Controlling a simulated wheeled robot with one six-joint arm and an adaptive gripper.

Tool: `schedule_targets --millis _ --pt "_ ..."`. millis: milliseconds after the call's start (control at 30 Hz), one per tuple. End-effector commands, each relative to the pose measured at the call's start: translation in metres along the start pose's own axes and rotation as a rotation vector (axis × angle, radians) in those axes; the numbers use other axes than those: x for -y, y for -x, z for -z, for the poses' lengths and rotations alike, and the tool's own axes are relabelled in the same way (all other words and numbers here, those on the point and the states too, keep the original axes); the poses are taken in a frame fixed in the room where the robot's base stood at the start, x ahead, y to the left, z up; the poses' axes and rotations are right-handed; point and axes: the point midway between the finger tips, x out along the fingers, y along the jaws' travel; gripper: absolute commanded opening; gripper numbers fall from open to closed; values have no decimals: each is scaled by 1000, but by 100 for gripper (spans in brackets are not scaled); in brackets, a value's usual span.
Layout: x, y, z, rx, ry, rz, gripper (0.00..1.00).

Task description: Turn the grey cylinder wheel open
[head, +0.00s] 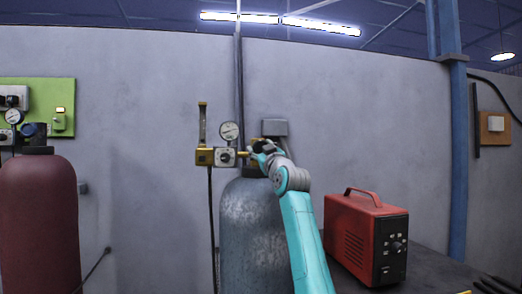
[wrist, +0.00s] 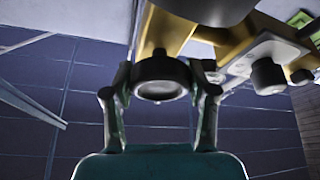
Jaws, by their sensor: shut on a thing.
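The grey cylinder (head: 248,225) stands upright in the middle of the head view, with brass valve fittings at its top. Its dark round wheel (head: 264,146) is partly hidden behind my gripper (head: 270,156). In the wrist view the wheel (wrist: 162,78) sits between the two fingers of my gripper (wrist: 161,92), one on each side. My gripper is shut on the wheel. A brass regulator (head: 205,156) with a round white gauge (head: 229,131) is attached at the left of the valve.
A red cylinder (head: 38,220) stands at the far left before a green panel (head: 62,92). A red machine with a handle (head: 352,235) sits on a dark bench at the right. A grey box (head: 275,128) is on the wall behind the valve.

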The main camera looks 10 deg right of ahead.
Motion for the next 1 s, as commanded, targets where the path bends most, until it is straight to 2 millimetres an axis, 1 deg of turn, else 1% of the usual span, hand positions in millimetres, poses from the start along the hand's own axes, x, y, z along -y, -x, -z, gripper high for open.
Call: schedule_targets --millis 1000 --pt "-1 0 1 -1 882 367 22"
